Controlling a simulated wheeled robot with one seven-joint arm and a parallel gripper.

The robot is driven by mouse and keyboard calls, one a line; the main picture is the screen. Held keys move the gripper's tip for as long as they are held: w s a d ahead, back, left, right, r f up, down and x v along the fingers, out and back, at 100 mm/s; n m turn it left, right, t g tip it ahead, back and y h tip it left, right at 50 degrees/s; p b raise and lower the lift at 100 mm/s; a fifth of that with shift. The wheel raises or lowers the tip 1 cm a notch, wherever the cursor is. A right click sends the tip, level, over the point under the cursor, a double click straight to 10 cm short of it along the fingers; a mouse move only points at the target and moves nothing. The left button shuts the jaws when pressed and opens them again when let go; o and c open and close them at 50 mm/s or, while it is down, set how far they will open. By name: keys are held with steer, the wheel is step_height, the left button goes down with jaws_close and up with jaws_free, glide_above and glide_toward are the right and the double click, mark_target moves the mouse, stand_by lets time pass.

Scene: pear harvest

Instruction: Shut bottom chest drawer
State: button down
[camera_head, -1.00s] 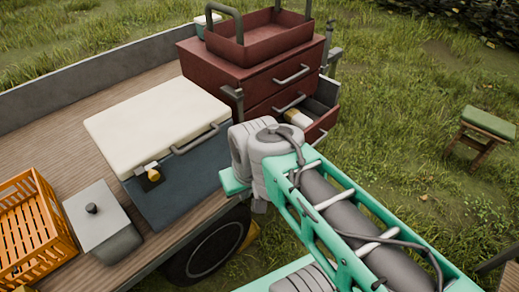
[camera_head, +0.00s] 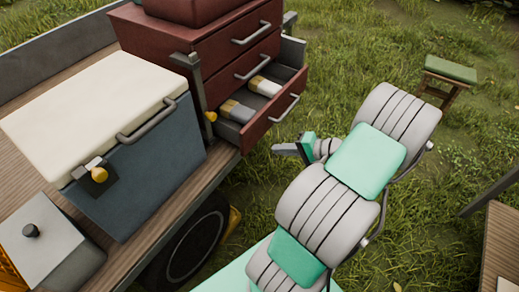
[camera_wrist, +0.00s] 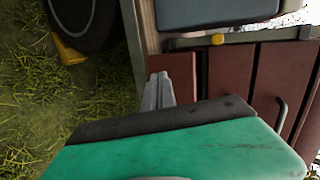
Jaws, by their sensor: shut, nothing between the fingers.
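The red-brown chest (camera_head: 218,52) stands on the cart bed in the head view. Its bottom drawer (camera_head: 258,128) is pulled out, with a grey bar handle (camera_head: 286,109) on its front. The drawers above are shut. My gripper (camera_head: 279,149) is shut and empty, just right of and below the drawer front, pointing towards it. In the wrist view its closed fingers (camera_wrist: 157,90) are beside a red-brown panel (camera_wrist: 173,72), seemingly the drawer front. I cannot tell whether they touch.
A blue cooler with a cream lid (camera_head: 140,165) stands left of the chest. A grey lidded box (camera_head: 45,240) is at the lower left. A cart wheel (camera_head: 190,245) is below the bed. A green-topped stool (camera_head: 449,70) stands on open grass at right; a wooden surface (camera_head: 503,240) edges the lower right.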

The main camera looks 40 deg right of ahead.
mark_target(252, 138)
steer(key=s+d+f+m+t, duration=0.1)
steer(key=s+d+m+t, duration=0.1)
steer(key=s+d, duration=0.1)
steer(key=shift+h, duration=0.4)
steer(key=x, duration=0.4)
steer(key=r+x, duration=0.1)
steer(key=x, duration=0.8)
steer(key=shift+w+r+b, duration=0.15)
steer(key=shift+w+b, duration=0.15)
steer(key=shift+w, duration=0.35)
